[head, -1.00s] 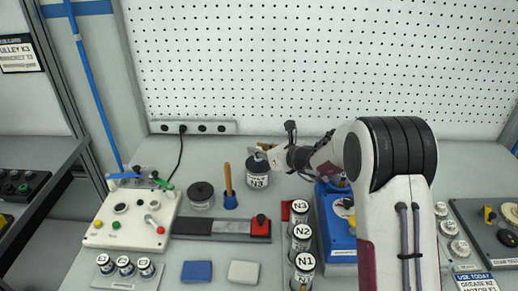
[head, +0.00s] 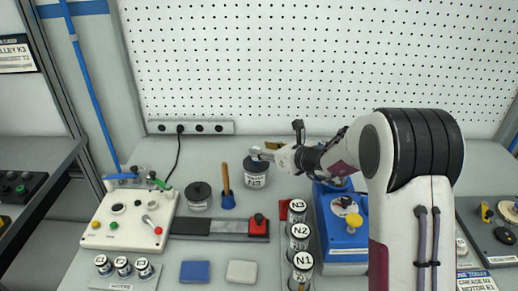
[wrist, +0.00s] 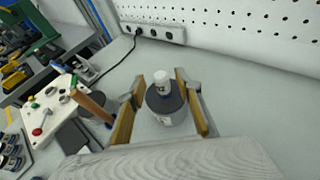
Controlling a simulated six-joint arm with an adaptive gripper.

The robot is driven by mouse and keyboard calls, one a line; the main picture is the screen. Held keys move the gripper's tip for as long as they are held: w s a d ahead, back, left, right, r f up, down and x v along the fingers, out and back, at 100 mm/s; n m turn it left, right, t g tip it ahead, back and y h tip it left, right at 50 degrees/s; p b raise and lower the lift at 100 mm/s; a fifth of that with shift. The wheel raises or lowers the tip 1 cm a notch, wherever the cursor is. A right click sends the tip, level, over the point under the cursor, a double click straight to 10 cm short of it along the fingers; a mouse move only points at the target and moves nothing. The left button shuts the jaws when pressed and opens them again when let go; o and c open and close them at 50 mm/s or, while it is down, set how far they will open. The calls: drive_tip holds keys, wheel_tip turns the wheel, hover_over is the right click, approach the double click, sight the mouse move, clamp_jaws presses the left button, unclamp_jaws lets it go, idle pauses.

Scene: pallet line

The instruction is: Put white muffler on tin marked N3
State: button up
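A dark-lidded tin marked N3 (head: 256,181) stands at the back middle of the bench. It also shows in the wrist view (wrist: 173,118). The white muffler (wrist: 162,78), a small white-topped cylinder, stands upright on the tin's dark lid, seen in the wrist view. My gripper (head: 264,154) is at the tin's top. In the wrist view its two fingers (wrist: 160,105) are spread wide, one on each side of the tin, with gaps to the muffler. In the head view the gripper partly hides the lid and muffler.
A wooden-handled tool in a blue base (head: 227,190) and a dark-lidded pot (head: 198,196) stand left of the tin. A power strip (head: 190,127) lies behind.

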drive_tip(key=v, duration=0.8)
idle(0.8)
drive_tip(key=s+a+r+n+g, duration=0.2)
drive_tip(key=s+r+n, duration=0.2)
drive_tip(key=s+n, duration=0.5)
drive_tip(key=s+a+r+n+g, duration=0.1)
drive_tip(key=s+r+n+g, duration=0.4)
drive_tip(key=s, duration=0.8)
drive_tip(key=s+d+f+n+t+h, duration=0.1)
drive_tip(key=s+d+n+h, duration=0.3)
drive_tip(key=s+d+n, duration=0.3)
drive_tip(key=s+d+f+n+t+h, duration=0.1)
drive_tip(key=s+d+n+h, duration=0.3)
drive_tip(key=s, duration=0.9)
drive_tip(key=shift+d+f+n+h, duration=0.4)
drive_tip(key=shift+d+n, duration=1)
drive_tip(key=shift+d, duration=0.9)
